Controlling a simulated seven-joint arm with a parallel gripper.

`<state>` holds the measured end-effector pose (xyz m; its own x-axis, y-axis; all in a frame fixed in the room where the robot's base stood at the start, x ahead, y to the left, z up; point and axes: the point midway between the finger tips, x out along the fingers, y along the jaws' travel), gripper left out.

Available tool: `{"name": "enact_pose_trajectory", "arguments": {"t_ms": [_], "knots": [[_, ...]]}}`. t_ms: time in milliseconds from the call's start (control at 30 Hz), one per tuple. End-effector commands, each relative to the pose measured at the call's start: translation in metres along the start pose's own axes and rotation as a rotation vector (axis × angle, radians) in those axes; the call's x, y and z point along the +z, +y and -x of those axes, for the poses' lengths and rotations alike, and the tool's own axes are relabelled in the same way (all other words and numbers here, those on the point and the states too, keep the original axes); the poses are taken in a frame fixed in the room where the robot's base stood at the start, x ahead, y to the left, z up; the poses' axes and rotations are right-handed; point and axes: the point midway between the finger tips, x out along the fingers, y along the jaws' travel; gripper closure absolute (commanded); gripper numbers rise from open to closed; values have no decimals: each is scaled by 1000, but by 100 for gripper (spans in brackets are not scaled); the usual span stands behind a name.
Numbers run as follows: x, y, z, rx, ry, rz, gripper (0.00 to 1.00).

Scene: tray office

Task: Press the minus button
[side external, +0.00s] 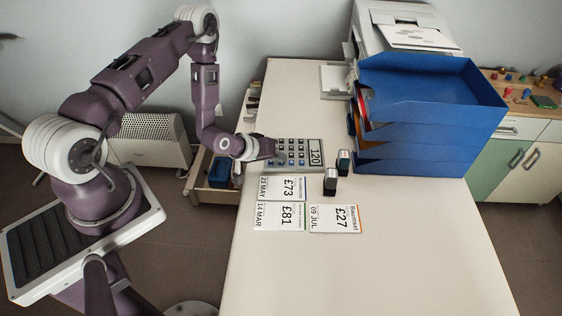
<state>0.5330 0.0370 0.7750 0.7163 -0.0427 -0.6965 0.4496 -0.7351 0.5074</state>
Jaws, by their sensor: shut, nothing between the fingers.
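A grey calculator (302,165) lies on the white desk with its keys toward my arm. Its display (316,153) reads 120, turned sideways in this view. My gripper (277,154) is shut and empty, at the left edge of the keypad. It covers some of the keys there. Whether its tips touch a key or hover just above, I cannot tell.
Two dark stamps, one nearer (331,182) and one farther (343,162), stand right of the calculator. Price cards (281,217) lie in front. A blue tray stack (425,110) and printer (405,35) stand behind right. An open drawer (217,180) is at left. The front desk is clear.

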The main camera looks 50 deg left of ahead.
Motion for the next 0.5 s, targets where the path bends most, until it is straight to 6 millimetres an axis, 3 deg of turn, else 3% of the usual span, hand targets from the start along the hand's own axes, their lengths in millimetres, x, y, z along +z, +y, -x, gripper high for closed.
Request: {"name": "enact_pose_trajectory", "arguments": {"t_ms": [500], "knots": [[-6,6,8,0,1,0,100]]}}
